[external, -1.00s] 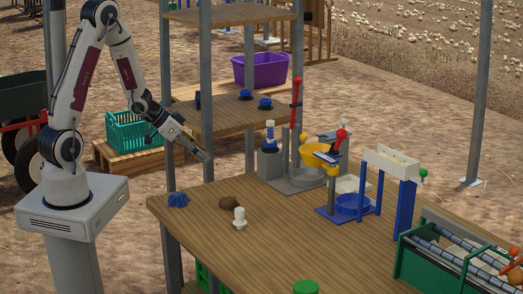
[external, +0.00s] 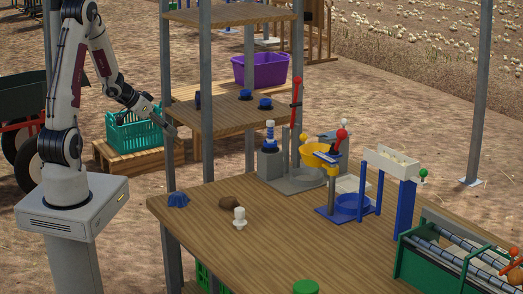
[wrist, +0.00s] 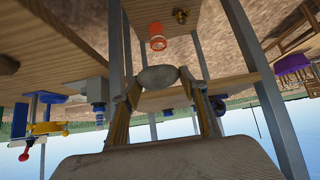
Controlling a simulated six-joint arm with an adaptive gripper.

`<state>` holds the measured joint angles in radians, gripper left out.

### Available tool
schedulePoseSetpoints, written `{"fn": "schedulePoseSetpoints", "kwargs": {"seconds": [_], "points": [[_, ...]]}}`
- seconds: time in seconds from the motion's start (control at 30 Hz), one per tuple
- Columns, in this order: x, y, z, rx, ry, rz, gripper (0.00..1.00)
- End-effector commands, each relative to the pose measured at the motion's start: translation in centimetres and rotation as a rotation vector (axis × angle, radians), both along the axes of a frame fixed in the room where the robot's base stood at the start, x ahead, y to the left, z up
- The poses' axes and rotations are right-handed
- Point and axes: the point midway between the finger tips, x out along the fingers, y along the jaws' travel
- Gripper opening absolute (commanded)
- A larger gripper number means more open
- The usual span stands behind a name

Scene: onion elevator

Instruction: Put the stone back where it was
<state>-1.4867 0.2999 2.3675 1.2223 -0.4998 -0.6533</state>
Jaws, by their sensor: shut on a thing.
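A grey, rounded stone (wrist: 157,78) sits between the fingertips of my gripper (wrist: 159,84) in the wrist view. My gripper is shut on it. In the external view my gripper (external: 168,127) is in the air by the left post of the wooden shelf rack, near the end of its middle shelf. The stone is too small to make out in the external view.
The middle shelf (external: 225,117) holds blue-topped items (external: 265,104). The worktable (external: 200,240) bears a brown lump (external: 229,203), a white piece (external: 240,218) and a blue piece (external: 178,200). A teal crate (external: 134,132) stands behind my arm. Grey posts (external: 208,90) are close.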

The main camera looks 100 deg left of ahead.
Motion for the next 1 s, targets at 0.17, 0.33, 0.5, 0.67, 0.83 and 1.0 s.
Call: {"fn": "schedulePoseSetpoints", "kwargs": {"seconds": [0.17,0.33,0.5,0.67,0.83,1.0], "points": [[0.4,1.9,2.0,0.005,0.000,0.021,0.15],[1.4,3.7,3.5,0.005,0.000,0.032,0.15],[2.9,5.2,4.9,0.005,0.000,0.033,0.15],[4.4,6.6,6.1,0.005,-0.001,0.033,0.15],[6.0,7.8,7.2,0.004,0.000,0.025,0.15],[7.7,9.0,8.4,0.004,0.000,0.017,0.15]]}}
